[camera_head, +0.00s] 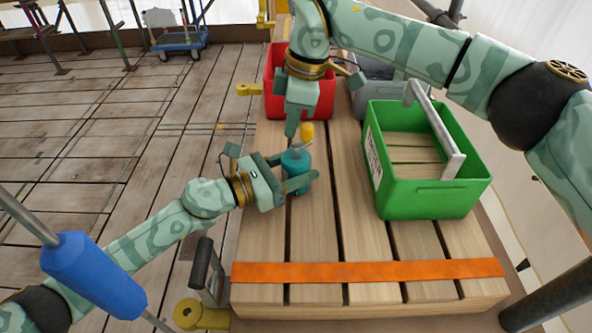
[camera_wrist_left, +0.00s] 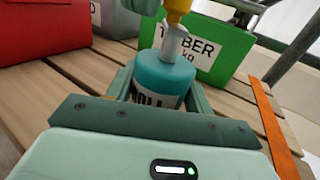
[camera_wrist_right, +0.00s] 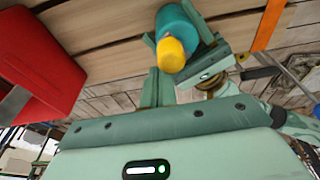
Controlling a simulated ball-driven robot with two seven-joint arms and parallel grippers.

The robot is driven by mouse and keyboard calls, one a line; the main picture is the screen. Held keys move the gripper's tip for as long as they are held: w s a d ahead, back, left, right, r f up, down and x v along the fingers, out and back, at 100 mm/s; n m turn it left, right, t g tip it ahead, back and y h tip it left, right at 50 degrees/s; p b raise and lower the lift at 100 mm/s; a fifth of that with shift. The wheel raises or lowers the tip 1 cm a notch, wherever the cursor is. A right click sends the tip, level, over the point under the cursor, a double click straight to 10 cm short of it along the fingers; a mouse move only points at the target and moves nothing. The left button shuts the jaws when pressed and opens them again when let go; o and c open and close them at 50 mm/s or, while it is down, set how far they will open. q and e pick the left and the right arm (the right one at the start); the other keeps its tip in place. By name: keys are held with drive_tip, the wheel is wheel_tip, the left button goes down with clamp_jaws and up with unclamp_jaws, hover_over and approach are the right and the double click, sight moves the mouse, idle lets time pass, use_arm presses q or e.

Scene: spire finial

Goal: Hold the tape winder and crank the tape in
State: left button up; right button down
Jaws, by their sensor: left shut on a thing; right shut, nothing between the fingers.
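The tape winder is a teal round body (camera_head: 295,162) with a grey crank arm and a yellow knob (camera_head: 307,131) on top. It stands on the plank table top. My left gripper (camera_head: 298,180) is shut on its body from the left. The left wrist view shows the teal body (camera_wrist_left: 158,78) between the fingers, with dark lettering partly hidden. My right gripper (camera_head: 292,125) is shut and empty, pointing down just left of the yellow knob. In the right wrist view the knob (camera_wrist_right: 171,54) lies just beyond the fingertips; contact cannot be told. No tape strip is visible.
A green crate (camera_head: 430,200) with a grey handle stands right of the winder. A red bin (camera_head: 322,104) and a grey bin (camera_head: 372,96) stand behind. An orange strap (camera_head: 370,271) crosses the front. Planks between winder and strap are clear.

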wheel_tip(320, 180, up, 7)
idle(0.7)
drive_tip(key=shift+a, duration=0.1)
use_arm(q)
drive_tip(key=o, duration=1.1)
drive_tip(key=shift+o, duration=0.2)
